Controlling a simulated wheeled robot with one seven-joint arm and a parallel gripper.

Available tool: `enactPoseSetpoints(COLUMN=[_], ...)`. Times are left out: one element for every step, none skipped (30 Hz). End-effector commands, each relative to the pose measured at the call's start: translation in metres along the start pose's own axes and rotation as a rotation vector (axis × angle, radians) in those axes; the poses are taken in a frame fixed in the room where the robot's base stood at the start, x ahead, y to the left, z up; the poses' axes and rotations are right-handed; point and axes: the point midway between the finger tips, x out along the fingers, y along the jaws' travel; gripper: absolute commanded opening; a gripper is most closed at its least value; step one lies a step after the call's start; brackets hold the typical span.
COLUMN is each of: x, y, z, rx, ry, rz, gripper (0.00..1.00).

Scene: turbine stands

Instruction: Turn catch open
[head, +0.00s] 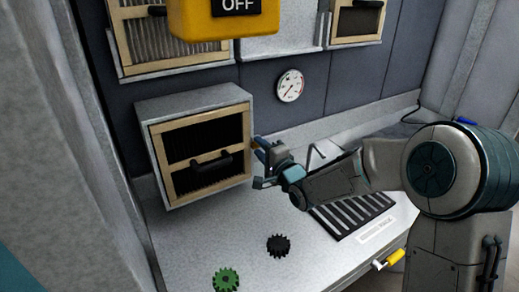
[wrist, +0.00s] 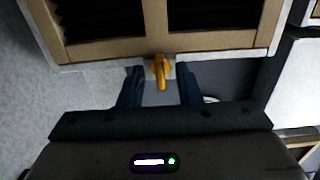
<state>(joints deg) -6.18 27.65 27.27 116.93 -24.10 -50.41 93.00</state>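The catch (wrist: 161,70) is a small yellow-orange lever on a light plate at the edge of a wood-framed box. My gripper (wrist: 161,88) is open in the wrist view, with one dark blue finger on each side of the catch and a gap on both sides. In the head view my gripper (head: 262,160) is at the right side of the grey box (head: 190,100). Its tan-framed door (head: 203,155) has dark slats and a black handle (head: 210,161), and looks shut. The catch is mostly hidden by my gripper in the head view.
A green gear (head: 226,280) and a black gear (head: 278,245) lie on the grey bench (head: 190,245). A slotted black rack (head: 352,212) lies under my arm. A round gauge (head: 290,86) is on the wall. A yellow OFF box (head: 222,24) hangs at the top.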

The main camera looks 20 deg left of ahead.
Motion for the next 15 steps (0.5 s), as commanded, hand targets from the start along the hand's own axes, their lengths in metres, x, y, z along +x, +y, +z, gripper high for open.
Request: enactPoseSetpoints(x=[0.0037, 0.0052, 0.0070, 0.0080, 0.0087, 0.0093, 0.0096, 0.0097, 0.0097, 0.0097, 0.0096, 0.0096, 0.0096, 0.0095, 0.0095], y=[0.0007, 0.0007, 0.0005, 0.0004, 0.0003, 0.0003, 0.0002, 0.0002, 0.0002, 0.0001, 0.0001, 0.0001, 0.0001, 0.0001, 0.0002], z=[0.0002, 0.0002, 0.0001, 0.0001, 0.0001, 0.0002, 0.0002, 0.0003, 0.0003, 0.0003, 0.0003, 0.0003, 0.0003, 0.0003, 0.0003], rx=[0.000, 0.000, 0.000, 0.000, 0.000, 0.000, 0.000, 0.000, 0.000, 0.000, 0.000, 0.000, 0.000, 0.000, 0.000], ry=[0.000, 0.000, 0.000, 0.000, 0.000, 0.000, 0.000, 0.000, 0.000, -0.001, -0.001, -0.001, -0.001, -0.001, 0.000], rz=[0.000, 0.001, 0.001, 0.001, 0.001, 0.001, 0.001, 0.001, 0.001, 0.001, 0.001, 0.001, 0.001, 0.001, 0.001], gripper=[0.31, 0.31, 0.31, 0.31, 0.31, 0.31, 0.31, 0.31, 0.31, 0.31, 0.31, 0.31, 0.31, 0.31, 0.31])
